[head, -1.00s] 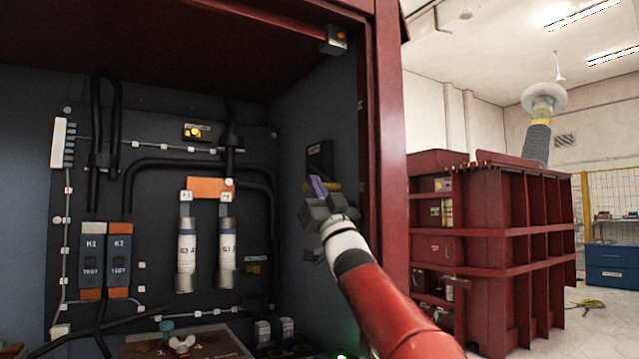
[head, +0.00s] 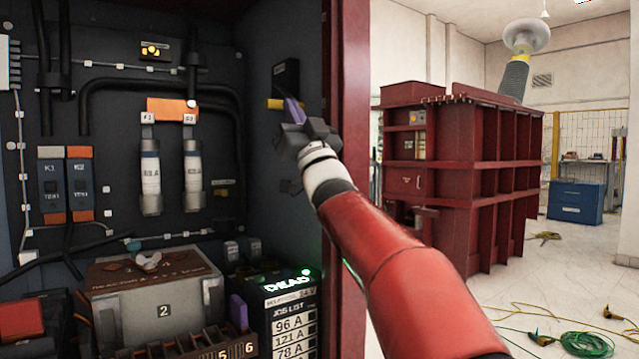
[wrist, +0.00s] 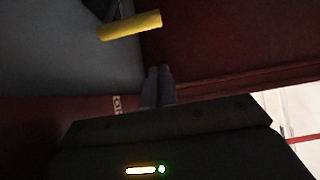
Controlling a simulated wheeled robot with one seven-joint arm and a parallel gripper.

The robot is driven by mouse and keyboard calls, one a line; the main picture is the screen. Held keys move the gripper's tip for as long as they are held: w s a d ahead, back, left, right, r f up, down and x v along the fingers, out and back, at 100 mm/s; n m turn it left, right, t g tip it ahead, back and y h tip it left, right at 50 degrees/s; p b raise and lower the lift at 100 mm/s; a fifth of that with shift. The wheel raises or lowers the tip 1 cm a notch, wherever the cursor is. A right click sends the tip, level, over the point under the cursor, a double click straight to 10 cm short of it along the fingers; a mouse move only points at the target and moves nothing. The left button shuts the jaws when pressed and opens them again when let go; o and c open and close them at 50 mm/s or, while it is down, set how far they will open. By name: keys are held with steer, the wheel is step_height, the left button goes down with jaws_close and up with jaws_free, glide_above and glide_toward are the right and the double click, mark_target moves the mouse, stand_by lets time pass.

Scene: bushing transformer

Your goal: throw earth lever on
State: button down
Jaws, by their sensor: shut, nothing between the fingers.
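The earth lever appears to be the yellow handle (head: 275,104) below a black housing (head: 286,78) on the cabinet's right inner wall. In the wrist view the yellow bar (wrist: 130,25) lies at the upper left, slightly tilted. My gripper (head: 293,110) is at the cabinet's right side, its purple fingers just right of the handle in the head view. In the wrist view the finger pair (wrist: 159,72) is shut and empty, below and right of the bar with a visible gap. The fingers and gripper body hide part of the lever area in the head view.
The red cabinet post (head: 345,140) stands close to my arm. A red tank (head: 460,180) stands outside. Green cable (head: 578,344) lies on the floor.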

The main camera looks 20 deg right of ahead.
steer(key=s+d+f+m+g+h, duration=0.1)
steer(key=s+f+m+g+h, duration=0.2)
steer(key=f, duration=0.6)
steer(key=s+d+f+m+g+h+p, duration=0.1)
steer(key=s+f+g+h, duration=0.3)
steer(key=f, duration=0.5)
steer(key=s+d+f+m+g+h, duration=0.1)
steer(key=s+f+m+g+h, duration=0.15)
steer(key=s+f, duration=0.45)
steer(key=s+a+f+n+g+p, duration=0.1)
steer(key=s+f+g, duration=0.4)
steer(key=s+f, duration=0.5)
steer(key=s+a+f+n+g+p, duration=0.2)
steer(key=s+f+g, duration=0.4)
steer(key=s+f, duration=0.3)
step_height(320, 180, down, 4)
steer(key=shift+s+f+y, duration=0.1)
steer(key=shift+s+y, duration=0.3)
steer(key=shift+y, duration=0.05)
steer(key=shift+g, duration=0.25)
